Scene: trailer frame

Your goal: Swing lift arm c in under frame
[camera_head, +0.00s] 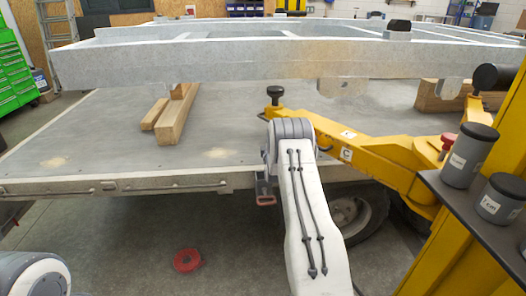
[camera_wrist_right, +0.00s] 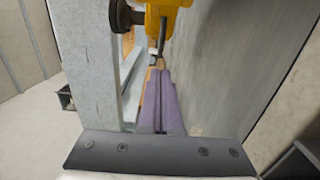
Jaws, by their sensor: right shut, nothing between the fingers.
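Lift arm c (camera_head: 345,138) is a yellow arm with a C label, reaching left from the yellow post (camera_head: 470,215). A black round pad (camera_head: 275,93) stands on its tip, just below the near beam of the grey frame (camera_head: 240,60) in the picture. I cannot tell whether the pad is beneath the beam. My right arm rises in front of the lift arm and hides its gripper in the head view. In the right wrist view, the right gripper (camera_wrist_right: 158,98) has its purple fingers together and empty, pointing towards yellow metal (camera_wrist_right: 168,6). My left gripper is out of view.
The grey deck (camera_head: 90,150) lies under the frame, with wooden blocks (camera_head: 174,117) on it. Labelled grey cylinders (camera_head: 470,155) stand on a shelf by the post. A green tool cabinet (camera_head: 15,75) stands at left.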

